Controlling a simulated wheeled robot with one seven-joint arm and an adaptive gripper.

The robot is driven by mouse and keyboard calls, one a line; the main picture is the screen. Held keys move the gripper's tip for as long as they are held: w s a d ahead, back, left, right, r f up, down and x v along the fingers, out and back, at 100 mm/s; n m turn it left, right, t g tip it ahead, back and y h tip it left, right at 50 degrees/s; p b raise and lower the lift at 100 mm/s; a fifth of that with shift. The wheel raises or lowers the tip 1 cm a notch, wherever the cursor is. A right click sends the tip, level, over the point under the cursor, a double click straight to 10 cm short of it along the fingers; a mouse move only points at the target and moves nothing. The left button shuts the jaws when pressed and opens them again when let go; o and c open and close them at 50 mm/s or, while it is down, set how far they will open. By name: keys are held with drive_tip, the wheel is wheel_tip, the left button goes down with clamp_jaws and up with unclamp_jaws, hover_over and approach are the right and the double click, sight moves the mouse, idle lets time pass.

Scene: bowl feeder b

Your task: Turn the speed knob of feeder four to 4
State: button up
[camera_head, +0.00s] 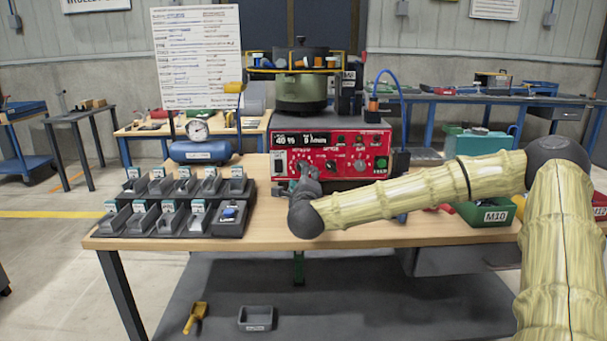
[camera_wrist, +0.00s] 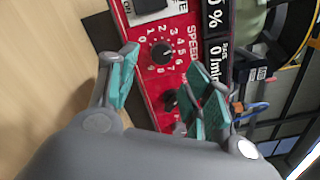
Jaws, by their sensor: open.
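The red control box (camera_head: 345,145) of the feeder stands at the back of the table, its display showing "40 %" and "0 /min". In the wrist view, the black speed knob (camera_wrist: 161,52) sits on the red panel inside a ring of white numbers, beside the vertical word "SPEED". I cannot read its pointer surely. My gripper (camera_wrist: 163,66) is open, its teal fingers on either side of the knob and apart from it. A second black knob (camera_wrist: 170,98) shows lower on the panel. In the head view my gripper (camera_head: 307,176) covers part of the panel's lower left.
A green bowl (camera_head: 300,90) sits on top of the box. Black trays (camera_head: 165,215) with small bins fill the table's left side. A blue tank with a gauge (camera_head: 198,131) stands left of the box. A green bin (camera_head: 485,213) is at the right. The table front is clear.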

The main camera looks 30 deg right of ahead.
drive_tip(key=v, duration=0.5)
drive_tip(key=shift+s+a, duration=0.2)
drive_tip(key=shift+s, duration=0.15)
